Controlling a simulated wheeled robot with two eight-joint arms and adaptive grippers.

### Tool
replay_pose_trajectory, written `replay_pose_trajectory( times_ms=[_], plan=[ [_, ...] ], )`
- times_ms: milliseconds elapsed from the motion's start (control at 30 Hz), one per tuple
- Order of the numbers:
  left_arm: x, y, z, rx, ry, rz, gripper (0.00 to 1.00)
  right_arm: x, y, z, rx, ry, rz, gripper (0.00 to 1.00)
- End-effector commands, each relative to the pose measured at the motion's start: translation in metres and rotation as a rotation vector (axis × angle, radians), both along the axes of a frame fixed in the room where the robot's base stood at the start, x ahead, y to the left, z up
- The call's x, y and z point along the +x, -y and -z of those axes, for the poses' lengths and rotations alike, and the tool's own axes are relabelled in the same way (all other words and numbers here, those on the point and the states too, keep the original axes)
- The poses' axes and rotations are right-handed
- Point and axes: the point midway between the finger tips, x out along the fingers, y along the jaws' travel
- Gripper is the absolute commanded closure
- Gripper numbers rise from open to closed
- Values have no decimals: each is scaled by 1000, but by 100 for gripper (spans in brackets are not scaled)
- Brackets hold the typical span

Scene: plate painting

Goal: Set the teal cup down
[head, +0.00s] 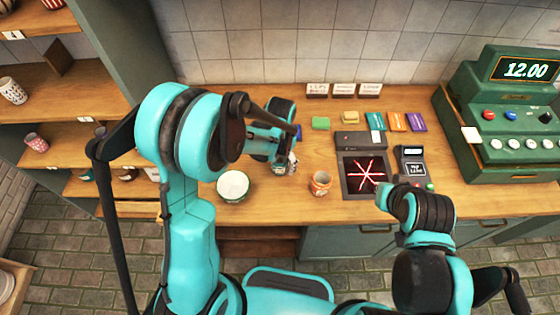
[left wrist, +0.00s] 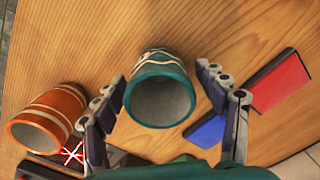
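The teal cup (left wrist: 160,92) has pale bands and stands between the fingers of my left gripper (left wrist: 161,78) in the left wrist view. Its mouth faces the camera. The fingers are spread, with a clear gap on the right side and a very narrow one on the left. The cup seems to rest on the wooden counter. In the head view my left gripper (head: 287,160) is over the counter, left of the orange cup, and largely hides the teal cup. My right arm is at the right, but its fingers do not show.
An orange cup (head: 320,183) stands close by; it also shows in the left wrist view (left wrist: 47,118). A white bowl (head: 233,185) is to the left. A dark pad with a lit star (head: 345,190), a card reader (head: 411,165) and a green register (head: 500,115) are to the right.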

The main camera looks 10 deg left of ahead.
Motion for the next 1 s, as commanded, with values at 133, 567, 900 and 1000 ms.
replay_pose_trajectory(
  times_ms=[133,567,900,1000],
  plan=[
    [0,0,0,0,0,0,28,0,0,0,0,0,0,100],
    [-1,0,-59,0,0,0,28,0,0,-17,0,0,0,100],
    [-1,1,-117,0,0,0,28,0,0,-28,0,0,0,100],
    [-2,0,-125,-1,5,-4,28,0,0,-29,0,0,0,100]
  ],
)
